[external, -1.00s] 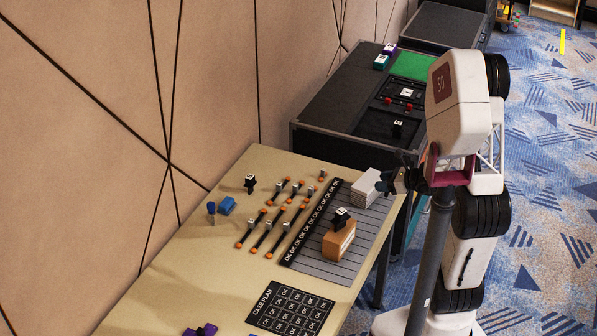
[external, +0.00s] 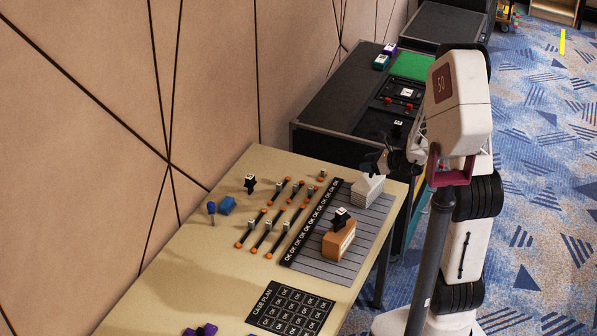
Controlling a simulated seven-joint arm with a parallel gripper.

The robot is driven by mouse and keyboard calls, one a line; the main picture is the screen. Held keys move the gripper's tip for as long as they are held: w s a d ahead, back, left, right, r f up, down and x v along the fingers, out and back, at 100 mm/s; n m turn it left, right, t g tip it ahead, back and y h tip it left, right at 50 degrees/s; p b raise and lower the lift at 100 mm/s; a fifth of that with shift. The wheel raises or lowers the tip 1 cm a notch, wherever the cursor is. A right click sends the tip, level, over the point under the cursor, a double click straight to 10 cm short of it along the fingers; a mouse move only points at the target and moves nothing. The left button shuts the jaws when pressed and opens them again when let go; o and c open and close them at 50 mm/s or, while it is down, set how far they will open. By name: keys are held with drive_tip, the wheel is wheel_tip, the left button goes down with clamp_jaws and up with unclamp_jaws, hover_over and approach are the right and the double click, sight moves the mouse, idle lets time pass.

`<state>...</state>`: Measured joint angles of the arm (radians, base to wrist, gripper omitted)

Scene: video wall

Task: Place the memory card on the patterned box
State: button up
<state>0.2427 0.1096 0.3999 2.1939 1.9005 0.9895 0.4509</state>
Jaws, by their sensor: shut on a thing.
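My gripper (external: 375,164) is over the back right of the table, just above and partly in front of a white layered block (external: 367,193). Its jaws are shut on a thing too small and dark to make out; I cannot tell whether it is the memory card. I cannot tell whether the gripper touches the block. An orange-brown box with a pale striped side (external: 338,243) stands on the grey slatted mat, with a black labelled piece (external: 341,217) on top. I cannot tell which box is the patterned one.
The grey mat (external: 318,264) has free room around the box. A black case (external: 335,125) stands behind the table.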

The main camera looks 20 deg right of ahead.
drive_tip(key=shift+w+f, duration=0.1)
drive_tip(key=shift+w, duration=1.05)
drive_tip(key=shift+f, duration=1.75)
drive_tip(key=shift+f, duration=0.2)
drive_tip(key=o, duration=0.9)
drive_tip(key=shift+r, duration=0.2)
drive_tip(key=v, duration=1.2)
